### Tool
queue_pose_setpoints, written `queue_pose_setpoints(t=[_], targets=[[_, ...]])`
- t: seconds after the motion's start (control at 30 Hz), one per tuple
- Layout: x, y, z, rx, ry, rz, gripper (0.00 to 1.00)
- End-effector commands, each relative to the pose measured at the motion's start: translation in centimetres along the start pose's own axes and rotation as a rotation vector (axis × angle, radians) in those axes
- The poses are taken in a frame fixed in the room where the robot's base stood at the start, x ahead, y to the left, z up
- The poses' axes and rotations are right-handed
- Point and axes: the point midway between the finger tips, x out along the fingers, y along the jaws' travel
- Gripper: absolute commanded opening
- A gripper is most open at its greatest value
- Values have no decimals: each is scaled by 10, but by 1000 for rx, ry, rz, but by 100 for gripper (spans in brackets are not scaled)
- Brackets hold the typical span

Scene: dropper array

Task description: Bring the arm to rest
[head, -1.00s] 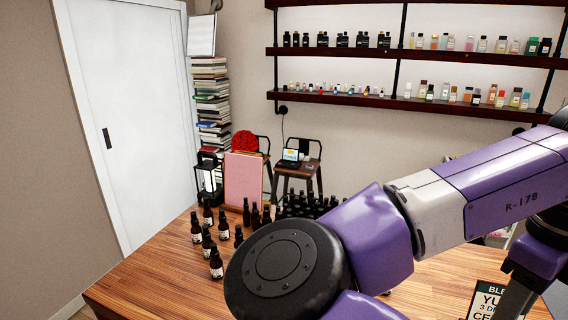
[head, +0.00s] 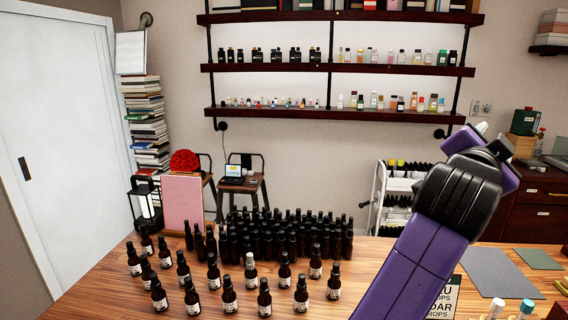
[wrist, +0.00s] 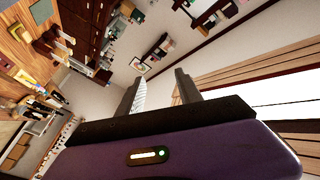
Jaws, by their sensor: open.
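My gripper (wrist: 160,76) shows in the wrist view with its two dark fingers apart and nothing between them. It is tilted and points out at the room's walls, away from the table top. In the head view my purple and black arm is raised on the right, over the table's right part; the fingers cannot be made out there. The wooden table (head: 100,292) bears several dark dropper bottles (head: 214,273) with white labels, standing apart at front left. A dense block of dark bottles (head: 290,238) stands behind them.
A pink board (head: 182,203) and a black lantern (head: 145,205) stand at the left. A black sign (head: 441,303) is partly hidden by my arm. Grey mats (head: 497,272) lie at the right. Wall shelves (head: 335,113) hold small bottles; a white cart (head: 378,200) stands behind the table.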

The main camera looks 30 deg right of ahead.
Motion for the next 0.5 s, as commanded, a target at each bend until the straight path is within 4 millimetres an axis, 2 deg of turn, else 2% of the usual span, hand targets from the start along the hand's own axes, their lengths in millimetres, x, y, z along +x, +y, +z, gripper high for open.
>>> queue_pose_setpoints(t=[0.17,0.3,0.5], targets=[[-30,-40,6,-185,131,-258,42],[-64,-62,24,-303,201,-448,42],[-122,-72,64,-433,254,-700,42]])
